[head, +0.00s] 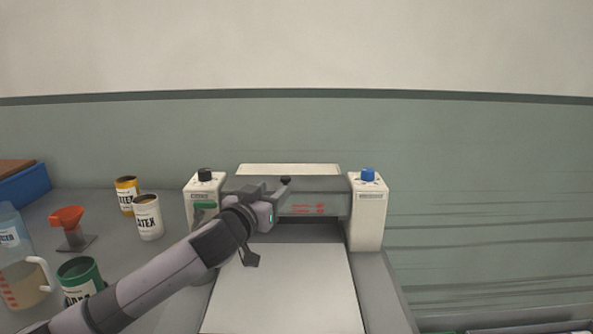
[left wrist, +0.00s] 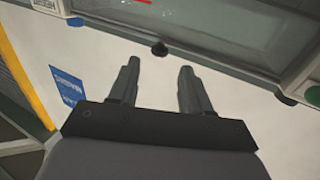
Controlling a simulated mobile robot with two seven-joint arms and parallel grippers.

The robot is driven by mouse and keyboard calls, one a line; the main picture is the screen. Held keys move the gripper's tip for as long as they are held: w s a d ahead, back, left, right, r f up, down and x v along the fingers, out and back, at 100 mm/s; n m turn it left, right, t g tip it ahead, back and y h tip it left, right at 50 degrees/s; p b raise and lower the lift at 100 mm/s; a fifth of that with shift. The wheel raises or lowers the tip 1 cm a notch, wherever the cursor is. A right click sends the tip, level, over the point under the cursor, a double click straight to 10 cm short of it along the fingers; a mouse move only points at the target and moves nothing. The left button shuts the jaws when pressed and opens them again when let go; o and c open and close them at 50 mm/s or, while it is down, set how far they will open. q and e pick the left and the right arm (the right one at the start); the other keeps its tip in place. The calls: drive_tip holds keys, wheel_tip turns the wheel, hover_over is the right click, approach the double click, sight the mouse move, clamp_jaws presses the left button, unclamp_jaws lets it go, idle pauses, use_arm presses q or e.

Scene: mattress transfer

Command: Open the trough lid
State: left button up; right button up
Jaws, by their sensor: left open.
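The trough lid seems to be the grey, see-through panel with red print (head: 318,209) between two white posts of the machine. In the left wrist view the glassy panel (left wrist: 215,30) fills the top, with a small dark knob (left wrist: 159,48) at its near edge. My left gripper (head: 268,191) is at the left part of the panel and hides some of it. In the left wrist view its two fingers (left wrist: 160,66) are apart with nothing between them; the knob lies just beyond, between the fingertips. I cannot tell whether they touch anything. My right gripper is not in view.
The left post (head: 203,191) has a black knob, the right post (head: 368,212) a blue one. A white bed (head: 285,290) runs toward me. The wall is close behind.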

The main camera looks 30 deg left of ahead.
sight(283, 180)
use_arm(q)
drive_tip(key=shift+w+a+r, duration=0.1)
drive_tip(key=shift+w, duration=0.55)
drive_tip(key=shift+w+a+r, duration=0.1)
drive_tip(key=shift+w, duration=0.5)
drive_tip(key=shift+w+a+f+p, duration=0.1)
drive_tip(key=shift+w+a+p, duration=0.1)
drive_tip(key=shift+w, duration=0.7)
drive_tip(key=shift+w+a+p, duration=0.1)
drive_tip(key=shift+w+p, duration=0.1)
drive_tip(key=shift+w, duration=0.7)
drive_tip(key=shift+w+a+f+p, duration=0.1)
drive_tip(key=shift+w+p, duration=0.1)
drive_tip(key=shift+w, duration=0.7)
drive_tip(key=shift+c, duration=0.3)
clamp_jaws()
